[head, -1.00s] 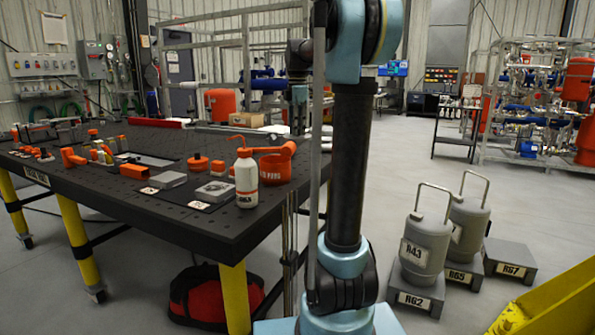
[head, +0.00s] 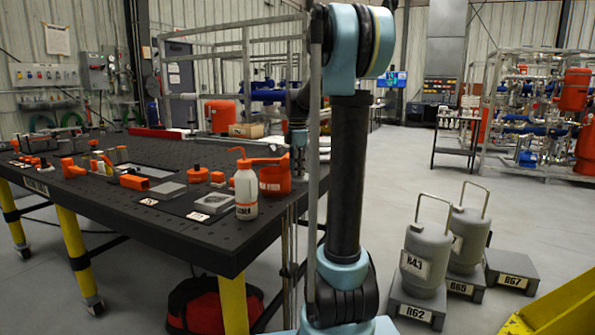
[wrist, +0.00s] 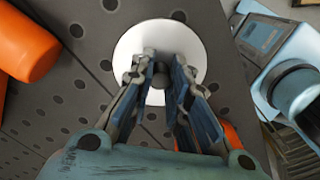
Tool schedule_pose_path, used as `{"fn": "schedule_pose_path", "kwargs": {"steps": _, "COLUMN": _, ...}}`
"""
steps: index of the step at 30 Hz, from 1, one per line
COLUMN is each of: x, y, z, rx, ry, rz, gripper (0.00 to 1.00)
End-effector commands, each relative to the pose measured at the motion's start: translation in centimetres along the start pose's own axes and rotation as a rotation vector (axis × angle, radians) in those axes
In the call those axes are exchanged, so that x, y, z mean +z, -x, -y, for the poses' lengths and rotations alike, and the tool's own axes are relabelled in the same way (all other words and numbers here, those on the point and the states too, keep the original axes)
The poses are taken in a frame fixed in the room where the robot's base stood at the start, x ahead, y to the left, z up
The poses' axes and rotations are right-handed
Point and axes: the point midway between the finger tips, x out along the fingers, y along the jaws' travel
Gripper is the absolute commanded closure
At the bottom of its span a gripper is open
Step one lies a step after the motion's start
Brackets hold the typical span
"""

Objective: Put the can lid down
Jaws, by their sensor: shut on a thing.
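The can lid (wrist: 190,35) appears in the wrist view as a white round disc with a dark knob in its middle. My gripper (wrist: 162,75) is shut on the knob, with a finger on either side. The disc lies over the dark perforated table top; I cannot tell whether it touches it. In the head view my gripper (head: 298,138) is low over the table's right side, behind the orange can (head: 275,180), partly hidden by my arm. I cannot make out the lid clearly there.
A white bottle with an orange spout (head: 246,190) stands before the orange can. The black table (head: 120,200) holds several orange parts and metal blocks. An orange cylinder (wrist: 28,45) is left of the lid in the wrist view. Grey canisters (head: 425,255) stand on floor blocks at right.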

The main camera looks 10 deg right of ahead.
Motion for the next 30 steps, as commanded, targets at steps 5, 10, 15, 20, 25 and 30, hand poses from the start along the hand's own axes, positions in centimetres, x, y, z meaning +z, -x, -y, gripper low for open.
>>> {"fn": "schedule_pose_path", "kwargs": {"steps": 5, "x": 0.0, "y": 0.0, "z": 0.0, "rx": 0.0, "ry": 0.0, "rz": 0.0, "gripper": 1.0}}
{"fn": "schedule_pose_path", "kwargs": {"steps": 10, "x": -0.1, "y": -0.1, "z": 0.0, "rx": 0.0, "ry": 0.001, "rz": 0.0, "gripper": 0.71}}
{"fn": "schedule_pose_path", "kwargs": {"steps": 15, "x": -0.1, "y": -0.1, "z": 0.0, "rx": 0.0, "ry": 0.001, "rz": 0.0, "gripper": 0.64}}
{"fn": "schedule_pose_path", "kwargs": {"steps": 20, "x": -0.1, "y": -0.1, "z": 0.0, "rx": 0.0, "ry": 0.002, "rz": 0.0, "gripper": 0.64}}
{"fn": "schedule_pose_path", "kwargs": {"steps": 25, "x": -0.1, "y": 0.7, "z": 0.0, "rx": 0.0, "ry": 0.002, "rz": 0.0, "gripper": 0.64}}
{"fn": "schedule_pose_path", "kwargs": {"steps": 30, "x": -0.1, "y": 3.2, "z": 0.0, "rx": 0.0, "ry": 0.002, "rz": 0.0, "gripper": 0.64}}
